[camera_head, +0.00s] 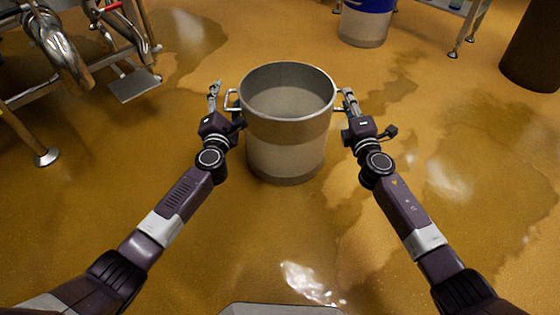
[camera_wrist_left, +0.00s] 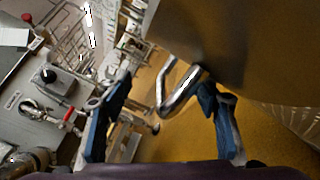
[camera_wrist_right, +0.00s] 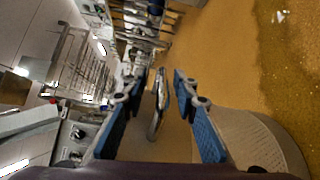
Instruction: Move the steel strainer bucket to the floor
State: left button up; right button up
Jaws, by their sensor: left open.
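The steel strainer bucket (camera_head: 287,135) is upright between my two grippers in the head view, and its base looks to be on the wet floor. It has a side handle on each side. My left gripper (camera_head: 217,92) is open beside the left handle (camera_head: 232,100). In the left wrist view that handle (camera_wrist_left: 182,88) shows between the parted fingers (camera_wrist_left: 163,115). My right gripper (camera_head: 347,98) is at the bucket's right side. In the right wrist view its fingers (camera_wrist_right: 157,110) are apart, with the right handle (camera_wrist_right: 158,98) between them.
The yellow-brown floor (camera_head: 470,210) is open around the bucket, with wet patches. Metal equipment with pipes and legs (camera_head: 65,60) stands at the upper left. A blue and white drum (camera_head: 365,25) is behind the bucket. A dark brown cylinder (camera_head: 532,50) stands at the upper right.

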pick_arm(q)
jog(key=shift+s, duration=0.1)
jog(key=s, duration=1.1)
jog(key=shift+s+d, duration=0.3)
jog(key=shift+s, duration=0.1)
pick_arm(e)
jog(key=o, duration=0.8)
jog(key=s+d, duration=0.2)
jog(key=s, duration=1)
